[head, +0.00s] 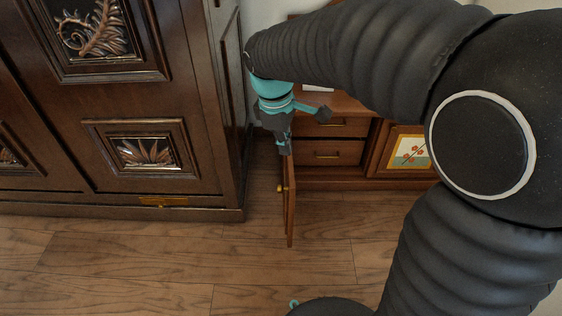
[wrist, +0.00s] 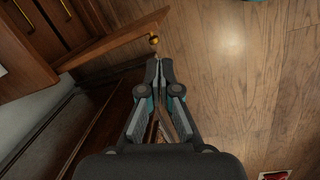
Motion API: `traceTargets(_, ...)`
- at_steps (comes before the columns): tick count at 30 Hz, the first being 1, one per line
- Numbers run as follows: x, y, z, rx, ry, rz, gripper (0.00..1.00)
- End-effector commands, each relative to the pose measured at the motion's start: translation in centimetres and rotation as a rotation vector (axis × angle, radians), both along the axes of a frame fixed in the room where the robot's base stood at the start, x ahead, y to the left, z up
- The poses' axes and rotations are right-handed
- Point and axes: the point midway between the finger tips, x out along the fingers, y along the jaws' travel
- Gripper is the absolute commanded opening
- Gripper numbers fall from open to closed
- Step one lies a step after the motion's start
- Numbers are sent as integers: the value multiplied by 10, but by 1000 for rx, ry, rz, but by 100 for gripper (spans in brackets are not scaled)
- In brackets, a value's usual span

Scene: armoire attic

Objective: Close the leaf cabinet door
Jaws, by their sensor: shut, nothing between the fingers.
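A low wooden cabinet stands at the back in the head view, with a door (head: 290,212) standing open, nearly edge-on. A small brass knob (head: 283,189) is on the door's left face; the knob also shows in the wrist view (wrist: 154,41), on the door (wrist: 105,43). My gripper (head: 285,150) points down at the door's top edge, on the knob side. In the wrist view my gripper (wrist: 158,64) is shut and empty, its tips just short of the knob. I cannot tell whether it touches the door. The door's other face is hidden.
A large dark carved armoire (head: 155,105) stands close on the left. The cabinet has drawers (head: 330,152) and a panel with a leafy branch picture (head: 409,151) at right. My arm covers much of the right side. Wooden floor (head: 130,250) in front is clear.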

Motion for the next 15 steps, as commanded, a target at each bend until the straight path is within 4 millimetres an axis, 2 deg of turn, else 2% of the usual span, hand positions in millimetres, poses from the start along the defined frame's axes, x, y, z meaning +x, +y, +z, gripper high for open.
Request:
traceTargets(1, 9, 14, -16, -25, 32, 67, 0)
traceTargets(7, 31, 53, -51, -96, 115, 276, 0)
traceTargets(11, 37, 66, -63, -118, 143, 344, 0)
traceTargets(15, 39, 69, -72, -125, 154, 367, 0)
